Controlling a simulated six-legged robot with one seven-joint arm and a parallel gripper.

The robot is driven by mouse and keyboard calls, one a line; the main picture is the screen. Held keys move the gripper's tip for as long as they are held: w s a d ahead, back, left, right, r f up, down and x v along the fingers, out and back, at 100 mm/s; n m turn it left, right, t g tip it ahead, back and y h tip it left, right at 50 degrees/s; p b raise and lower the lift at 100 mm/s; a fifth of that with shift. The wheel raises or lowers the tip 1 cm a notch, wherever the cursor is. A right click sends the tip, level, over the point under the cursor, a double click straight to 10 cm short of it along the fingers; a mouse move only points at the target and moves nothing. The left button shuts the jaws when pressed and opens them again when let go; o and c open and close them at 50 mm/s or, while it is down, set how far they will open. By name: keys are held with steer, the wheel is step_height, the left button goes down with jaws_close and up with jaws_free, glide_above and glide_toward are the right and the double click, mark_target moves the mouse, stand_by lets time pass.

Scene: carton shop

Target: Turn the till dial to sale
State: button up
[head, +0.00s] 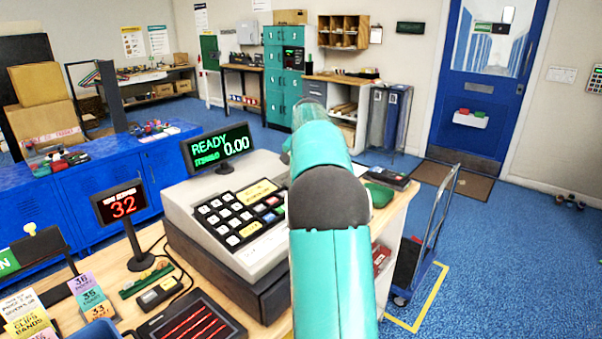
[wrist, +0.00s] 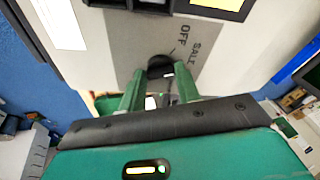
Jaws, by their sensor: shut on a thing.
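The till (head: 232,190) stands on the wooden counter in the head view, with a keypad and a lit display (head: 216,148) reading READY and 0.00. In the wrist view the till dial (wrist: 160,64) is a small black knob on a grey panel (wrist: 128,38) marked OFF and SALE. My gripper (wrist: 160,82) has its green fingers on both sides of the dial and is shut on it. Which label the dial points to is not clear, as the fingers partly hide it. In the head view my teal arm hides the gripper and dial.
A small red display (head: 121,204) showing 32 stands on the counter left of the till. A card terminal (head: 388,178) lies at the counter's right end. A hand trolley (head: 425,250) stands on the blue floor to the right, where much floor is clear.

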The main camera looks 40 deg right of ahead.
steer(key=o, duration=1)
steer(key=v, duration=1.3)
steer(key=shift+s+r, duration=0.1)
steer(key=shift+r, duration=0.3)
steer(key=shift+s, duration=0.1)
